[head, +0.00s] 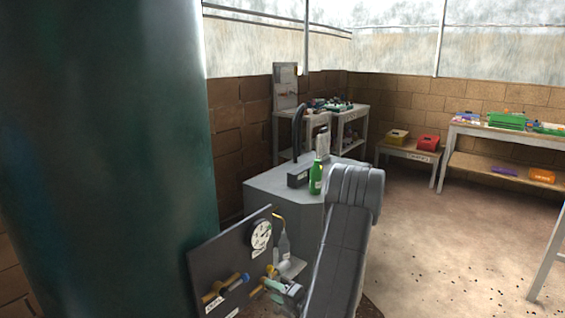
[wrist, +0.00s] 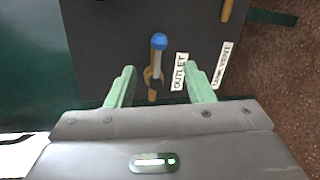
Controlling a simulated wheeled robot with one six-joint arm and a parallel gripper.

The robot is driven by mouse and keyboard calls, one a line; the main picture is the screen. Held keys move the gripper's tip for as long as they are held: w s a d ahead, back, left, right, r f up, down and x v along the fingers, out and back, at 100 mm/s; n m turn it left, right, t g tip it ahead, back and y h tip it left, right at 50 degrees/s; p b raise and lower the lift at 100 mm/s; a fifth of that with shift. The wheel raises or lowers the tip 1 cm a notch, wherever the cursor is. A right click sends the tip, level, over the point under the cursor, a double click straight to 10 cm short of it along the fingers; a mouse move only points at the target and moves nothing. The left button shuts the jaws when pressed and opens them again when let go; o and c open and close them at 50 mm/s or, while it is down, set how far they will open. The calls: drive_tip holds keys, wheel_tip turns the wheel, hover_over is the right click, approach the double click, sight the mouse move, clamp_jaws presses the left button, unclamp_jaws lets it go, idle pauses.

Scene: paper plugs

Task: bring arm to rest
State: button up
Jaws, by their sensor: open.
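My gripper (wrist: 160,69) is open, with its two pale green fingers spread in the wrist view. A brass valve with a blue-capped grey handle (wrist: 158,52) stands between and just beyond the fingertips, and I see no finger touching it. An "OUTLET" label (wrist: 180,72) is beside it on the dark panel (wrist: 110,40). In the head view my grey arm reaches down to the panel (head: 208,262), with the green fingers low beside the brass fittings; the arm hides part of that area.
The panel carries a round white gauge (head: 261,234). A large dark green tank (head: 100,150) fills the left. Behind my arm, a grey cabinet (head: 262,192) holds a green bottle (head: 315,178). Benches with boxes line the back wall. Open floor (head: 440,235) lies to the right.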

sight(245, 276)
drive_tip(key=x, duration=1.3)
drive_tip(key=shift+a, duration=0.3)
drive_tip(key=shift+w+n+b, duration=0.15)
drive_tip(key=shift+n+b, duration=0.15)
drive_tip(key=shift+b, duration=0.25)
drive_tip(key=shift+r+n+b, duration=0.4)
drive_tip(key=shift+r+n, duration=0.2)
drive_tip(key=shift+r, duration=0.1)
drive_tip(key=shift+a, duration=0.1)
